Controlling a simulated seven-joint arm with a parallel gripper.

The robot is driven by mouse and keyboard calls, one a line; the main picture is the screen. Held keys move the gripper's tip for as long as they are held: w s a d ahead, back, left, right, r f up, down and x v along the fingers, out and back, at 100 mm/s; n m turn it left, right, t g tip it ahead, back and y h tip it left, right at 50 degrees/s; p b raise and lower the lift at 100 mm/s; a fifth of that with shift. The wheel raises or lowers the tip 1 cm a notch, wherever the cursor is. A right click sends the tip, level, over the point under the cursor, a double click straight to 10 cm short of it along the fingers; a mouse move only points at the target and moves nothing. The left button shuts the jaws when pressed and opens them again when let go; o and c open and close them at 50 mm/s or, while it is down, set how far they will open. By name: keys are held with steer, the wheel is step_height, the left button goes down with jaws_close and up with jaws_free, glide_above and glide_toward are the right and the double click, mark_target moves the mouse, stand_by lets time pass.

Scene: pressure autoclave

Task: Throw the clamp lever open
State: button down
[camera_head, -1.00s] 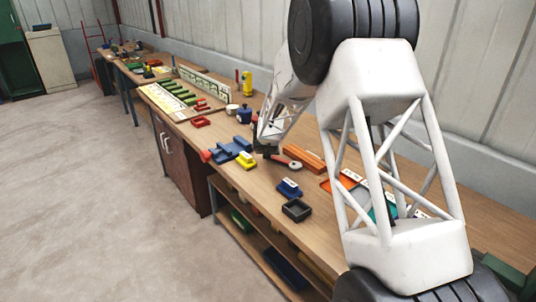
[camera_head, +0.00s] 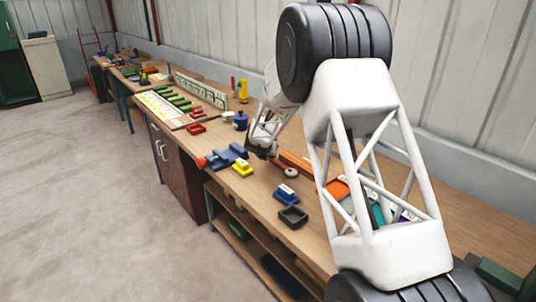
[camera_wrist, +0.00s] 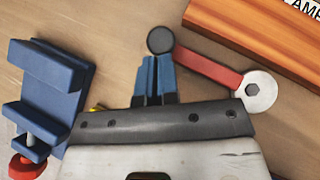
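The clamp lever (camera_wrist: 208,68) in the wrist view is a flat red arm with a round silver pivot (camera_wrist: 262,91) at its right end and a dark round knob (camera_wrist: 160,40) at its left end. Its pivot also shows in the head view (camera_head: 291,173), to the right of my gripper (camera_head: 262,153). In the wrist view my gripper (camera_wrist: 156,62) has its narrow blue fingers close together, with their tips right at the near edge of the knob. Nothing shows between them. I cannot tell whether they touch the knob.
A blue fixture (camera_wrist: 48,85) with a red knob (camera_wrist: 27,167) stands left of my gripper. An orange-brown labelled block (camera_wrist: 255,35) lies beyond the lever. A dark tray (camera_head: 293,217) and a small blue block (camera_head: 285,193) sit nearer the bench's front edge.

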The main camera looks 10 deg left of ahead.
steer(key=shift+d, duration=0.15)
steer(key=shift+s+a, duration=0.3)
steer(key=shift+s, duration=0.35)
steer(key=shift+s+a+r, duration=0.1)
steer(key=shift+s+a, duration=0.15)
steer(key=shift+s, duration=0.4)
steer(key=shift+s+a, duration=0.2)
steer(key=shift+s, duration=0.4)
steer(key=v, duration=1)
steer(key=shift+a, duration=0.35)
steer(key=shift+w, duration=0.1)
